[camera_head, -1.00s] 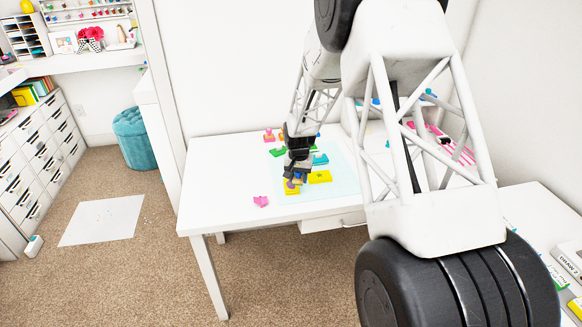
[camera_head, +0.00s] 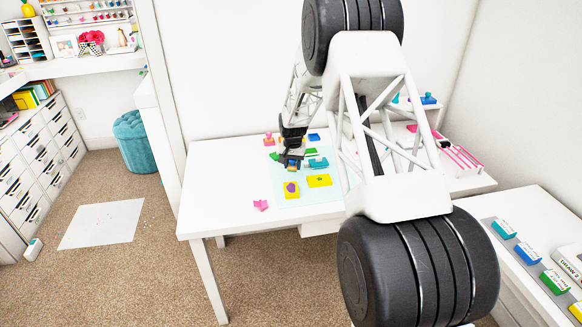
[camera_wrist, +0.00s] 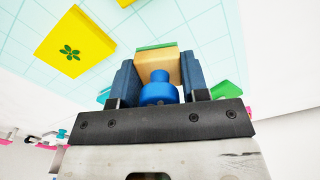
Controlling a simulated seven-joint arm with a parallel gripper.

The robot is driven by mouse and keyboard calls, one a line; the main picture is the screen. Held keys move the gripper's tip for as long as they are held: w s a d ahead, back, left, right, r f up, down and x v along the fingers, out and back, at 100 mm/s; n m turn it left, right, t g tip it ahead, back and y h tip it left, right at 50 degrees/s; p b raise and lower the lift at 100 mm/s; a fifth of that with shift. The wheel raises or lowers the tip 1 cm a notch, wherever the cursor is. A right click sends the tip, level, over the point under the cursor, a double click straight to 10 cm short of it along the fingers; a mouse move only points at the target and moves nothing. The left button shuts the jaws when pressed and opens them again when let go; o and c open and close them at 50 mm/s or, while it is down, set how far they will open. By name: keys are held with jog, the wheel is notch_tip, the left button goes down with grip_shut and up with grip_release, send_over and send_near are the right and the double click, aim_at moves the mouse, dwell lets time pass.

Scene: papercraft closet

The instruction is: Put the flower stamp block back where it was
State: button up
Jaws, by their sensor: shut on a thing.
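My gripper (camera_head: 291,168) is above the pale cutting mat on the white desk. In the wrist view its two dark blue fingers (camera_wrist: 158,85) are shut on a stamp block (camera_wrist: 157,66) with a wooden body, a round blue knob (camera_wrist: 159,90) and a green far edge. The block's printing face is turned away, so I cannot see its pattern. A yellow piece with a dark green flower print (camera_wrist: 72,48) lies on the mat, apart from the held block. It also shows in the head view (camera_head: 326,184). A second yellow piece with a purple mark (camera_head: 291,195) lies beside it.
A pink stamp (camera_head: 268,140) and a blue block (camera_head: 314,137) stand near the back of the desk. A teal piece (camera_head: 318,163) lies close to my gripper. A pink scrap (camera_head: 261,205) lies at the front. The desk's left part is clear. Coloured pads (camera_head: 527,255) line the right table.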

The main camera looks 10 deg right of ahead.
aim_at(291, 166)
jog(key=shift+w+f, duration=0.1)
jog(key=shift+w, duration=1.5)
jog(key=shift+w+d+f, duration=0.1)
jog(key=shift+w, duration=0.35)
jog(key=shift+f, duration=1.75)
jog(key=o, duration=1.2)
jog(key=shift+f, duration=0.15)
jog(key=shift+r, duration=0.2)
notch_tip(291, 166, up, 12)
